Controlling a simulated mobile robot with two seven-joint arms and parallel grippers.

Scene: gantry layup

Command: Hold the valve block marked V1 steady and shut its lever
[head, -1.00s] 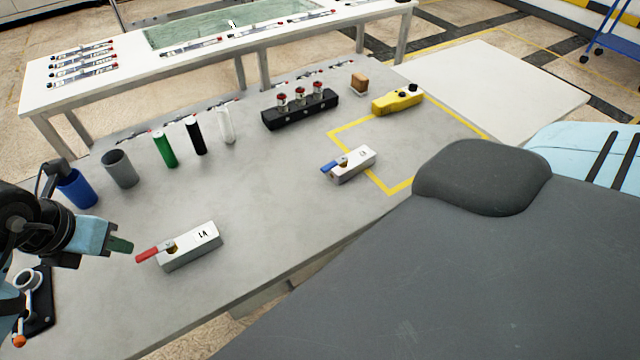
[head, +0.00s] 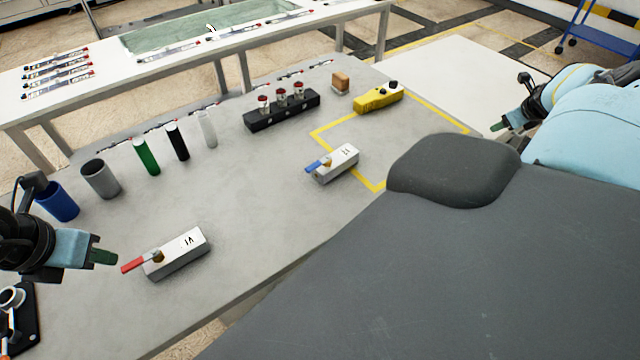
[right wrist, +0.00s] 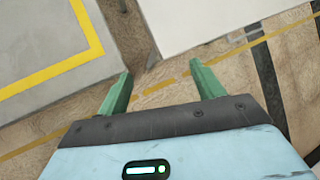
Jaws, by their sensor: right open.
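The valve block marked V1 (head: 182,256) is a white block on the grey table, at the lower left of the head view. Its red lever (head: 133,265) sticks out past the block's left end, roughly in line with its length, from a brass stem (head: 158,256). My left gripper (head: 104,257) is just left of the lever tip, apparently apart from it. Its fingers overlap from this side, so its opening is hidden. My right gripper (head: 498,126) is far right, beyond the table. In the right wrist view its green fingers (right wrist: 158,77) are apart and empty.
A second white block (head: 338,165) with a blue lever lies by the yellow outline. Behind are blue and grey cups (head: 100,180), several cylinders (head: 177,141), a black rack (head: 282,112), a yellow device (head: 378,97) and a brown block (head: 341,82). The table around V1 is clear.

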